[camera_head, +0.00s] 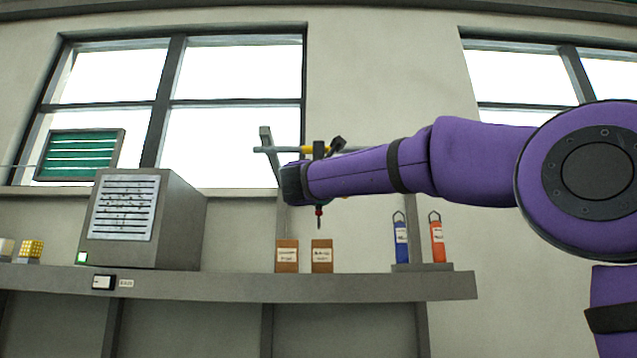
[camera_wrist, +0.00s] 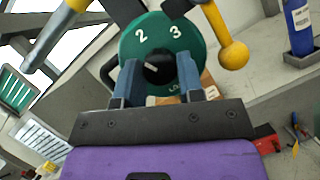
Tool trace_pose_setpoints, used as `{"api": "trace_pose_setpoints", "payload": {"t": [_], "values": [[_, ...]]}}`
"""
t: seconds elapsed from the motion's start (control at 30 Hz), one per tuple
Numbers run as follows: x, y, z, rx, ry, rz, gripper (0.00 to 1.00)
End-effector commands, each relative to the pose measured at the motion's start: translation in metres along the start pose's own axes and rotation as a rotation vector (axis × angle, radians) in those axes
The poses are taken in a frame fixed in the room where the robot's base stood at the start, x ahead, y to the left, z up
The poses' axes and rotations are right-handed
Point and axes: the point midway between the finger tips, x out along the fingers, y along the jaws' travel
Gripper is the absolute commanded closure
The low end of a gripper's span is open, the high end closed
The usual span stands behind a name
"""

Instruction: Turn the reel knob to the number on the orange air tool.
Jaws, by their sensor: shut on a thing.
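The reel's green dial (camera_wrist: 186,42) fills the upper middle of the wrist view, with a white 2, a white 3 and partly hidden letters "LO" lower right. The black reel knob (camera_wrist: 157,69) is at its centre, with a pale mark on its face pointing up-left, roughly towards the 2. My gripper (camera_wrist: 158,80) has one finger on each side of the knob and is shut on it. In the head view my purple arm hides the dial and the fingers. The orange air tool (camera_head: 437,240) stands upright at the shelf's right end; its label is too small to read.
A blue tool (camera_head: 401,240) stands beside the orange one. Two brown boxes (camera_head: 287,256) (camera_head: 322,256) sit below my arm. A grey vented cabinet (camera_head: 170,220) stands left. A yellow ball-ended lever (camera_wrist: 234,55) lies close right of the dial.

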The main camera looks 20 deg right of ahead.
Motion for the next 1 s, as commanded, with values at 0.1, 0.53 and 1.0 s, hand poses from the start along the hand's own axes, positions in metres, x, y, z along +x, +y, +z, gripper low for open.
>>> {"api": "trace_pose_setpoints", "payload": {"t": [0.1, 0.53, 1.0], "values": [[0.0002, 0.0009, -0.0008, 0.101, 0.0, -0.043, 0.88], [0.0003, 0.0035, -0.0003, 0.479, 0.001, -0.199, 0.88], [0.0009, 0.0053, 0.0012, 0.892, 0.002, -0.371, 0.88]]}}
